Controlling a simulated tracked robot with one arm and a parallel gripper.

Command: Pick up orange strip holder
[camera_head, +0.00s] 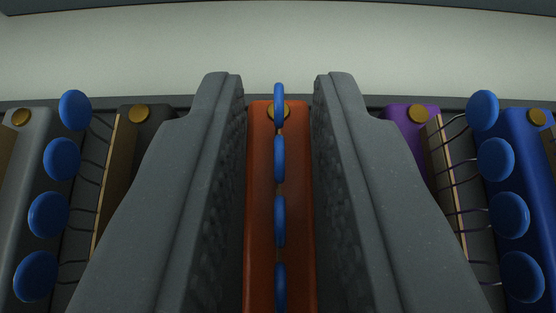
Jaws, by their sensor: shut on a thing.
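The orange strip holder (262,190) is a long upright bar in the middle of the view, with a brass-coloured disc near its far end. A row of blue discs (280,160) stands along its middle line. My gripper (279,95) has its two grey, textured fingers on either side of the orange holder, shut on it. The fingers hide the lower side areas of the view.
A grey holder (30,170) and a dark holder (145,135) stand to the left. A purple holder (410,125) and a blue holder (530,170) stand to the right. Rows of blue discs on thin wires sit between them. A pale surface (280,50) lies beyond.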

